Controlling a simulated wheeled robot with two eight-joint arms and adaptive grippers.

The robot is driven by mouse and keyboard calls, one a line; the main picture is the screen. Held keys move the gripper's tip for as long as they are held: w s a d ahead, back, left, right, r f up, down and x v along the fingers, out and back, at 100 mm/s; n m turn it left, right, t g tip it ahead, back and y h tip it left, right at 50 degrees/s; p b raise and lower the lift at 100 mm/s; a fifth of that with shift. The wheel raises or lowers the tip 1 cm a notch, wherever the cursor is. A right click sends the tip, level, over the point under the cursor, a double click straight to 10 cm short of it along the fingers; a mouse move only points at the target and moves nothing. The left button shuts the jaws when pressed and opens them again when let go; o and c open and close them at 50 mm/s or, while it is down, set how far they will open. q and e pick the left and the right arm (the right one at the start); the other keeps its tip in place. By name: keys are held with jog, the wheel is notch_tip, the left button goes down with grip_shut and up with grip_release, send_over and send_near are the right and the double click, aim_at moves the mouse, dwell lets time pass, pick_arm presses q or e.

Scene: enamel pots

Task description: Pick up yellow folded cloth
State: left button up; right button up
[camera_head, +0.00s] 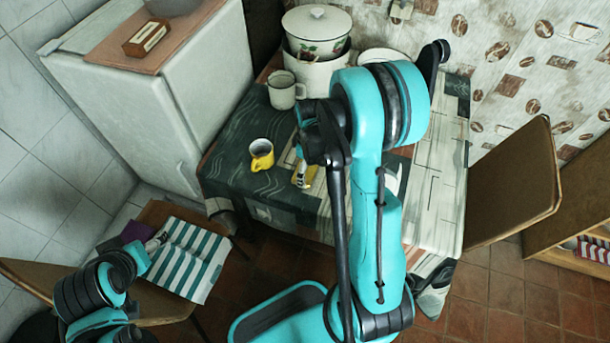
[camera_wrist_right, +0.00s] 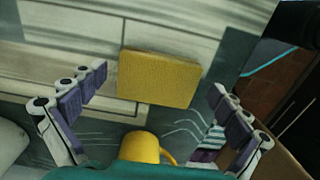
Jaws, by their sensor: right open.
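The yellow folded cloth (camera_wrist_right: 158,78) lies flat on the patterned tablecloth in the right wrist view, a thick rectangle with its whole top showing. In the head view only a yellow piece of it (camera_head: 313,173) shows beside my right gripper (camera_head: 303,178), as my right arm hides much of that area. My right gripper (camera_wrist_right: 158,90) is open, with its fingers spread on either side of the cloth in view and nothing between them; its height above the cloth is hard to judge. My left gripper (camera_head: 157,242) is small, near the striped cloth at lower left; its jaws are unclear.
A yellow mug (camera_head: 261,155) stands close left of my right gripper and shows in the wrist view (camera_wrist_right: 139,147). A white mug (camera_head: 283,92) and lidded pots (camera_head: 316,45) stand farther back. A striped cloth (camera_head: 188,262) lies on a chair at lower left.

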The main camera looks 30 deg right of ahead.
aim_at(309, 171)
jog(key=shift+w+f, duration=0.1)
jog(key=shift+f, duration=0.65)
jog(key=shift+r, duration=0.1)
jog(key=shift+c, duration=0.9)
jog(key=c, duration=0.7)
jog(key=shift+r, duration=0.1)
notch_tip(309, 171, up, 4)
jog(key=shift+r+p, duration=0.15)
jog(key=shift+p, duration=1)
jog(key=s+d+r+p, duration=0.1)
jog(key=s+r, duration=0.1)
jog(key=s, duration=0.1)
jog(key=s+d+r+p, duration=0.1)
jog(key=s+d+r, duration=0.1)
jog(key=s, duration=0.2)
jog(key=s+d+r+p, duration=0.1)
jog(key=s+d+r, duration=0.1)
jog(key=s, duration=0.1)
jog(key=shift+s+r+p, duration=0.25)
jog(key=shift+s+p, duration=0.05)
jog(key=shift+s, duration=0.05)
